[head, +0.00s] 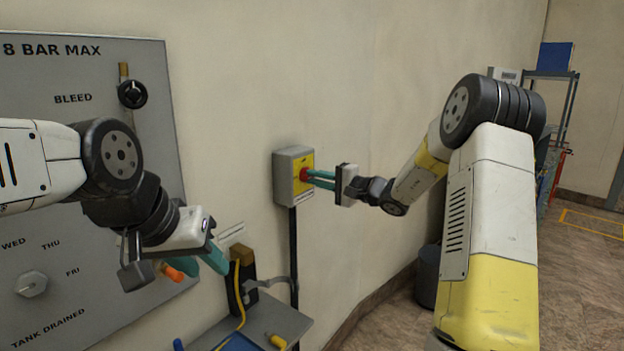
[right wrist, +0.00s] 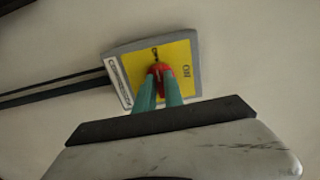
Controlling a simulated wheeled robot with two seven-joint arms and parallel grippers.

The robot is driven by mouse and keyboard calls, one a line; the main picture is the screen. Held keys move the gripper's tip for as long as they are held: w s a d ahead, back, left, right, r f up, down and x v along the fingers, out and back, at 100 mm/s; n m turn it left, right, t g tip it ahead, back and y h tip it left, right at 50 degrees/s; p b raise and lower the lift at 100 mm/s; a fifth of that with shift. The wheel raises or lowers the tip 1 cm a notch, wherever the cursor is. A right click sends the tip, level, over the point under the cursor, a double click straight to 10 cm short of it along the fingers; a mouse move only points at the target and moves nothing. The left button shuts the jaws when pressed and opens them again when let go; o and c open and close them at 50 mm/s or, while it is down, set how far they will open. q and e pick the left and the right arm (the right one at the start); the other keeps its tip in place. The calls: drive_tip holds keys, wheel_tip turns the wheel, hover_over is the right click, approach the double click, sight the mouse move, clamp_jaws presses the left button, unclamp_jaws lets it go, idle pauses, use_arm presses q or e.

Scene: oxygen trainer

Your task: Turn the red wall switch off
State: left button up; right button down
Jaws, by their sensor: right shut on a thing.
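The red wall switch (head: 304,174) is a red knob on a yellow plate of a grey box (head: 284,180) fixed to the wall. My right gripper (head: 311,177) is at the box, its teal fingers shut on the red knob. In the right wrist view the red knob (right wrist: 160,71) sits between the two fingertips (right wrist: 160,85), in front of the yellow plate (right wrist: 180,60) with its lettering. The fingers hide part of the knob. My left gripper (head: 200,265) is at the lower left, near the grey panel; its teal fingers are partly hidden, and I cannot tell how far apart they are.
A grey panel (head: 150,80) with a black bleed knob (head: 132,94) and a dial (head: 30,284) covers the left wall. A small shelf (head: 290,319) with a yellow hose (head: 240,310) stands below the switch. A dark bin (head: 428,275) stands behind my right arm.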

drive_tip(key=shift+f, duration=0.1)
idle(0.3)
drive_tip(key=c, duration=1.4)
unclamp_jaws()
drive_tip(key=shift+c, duration=0.2)
drive_tip(key=shift+d, duration=0.1)
drive_tip(key=v, duration=0.7)
drive_tip(key=shift+s+d, duration=0.25)
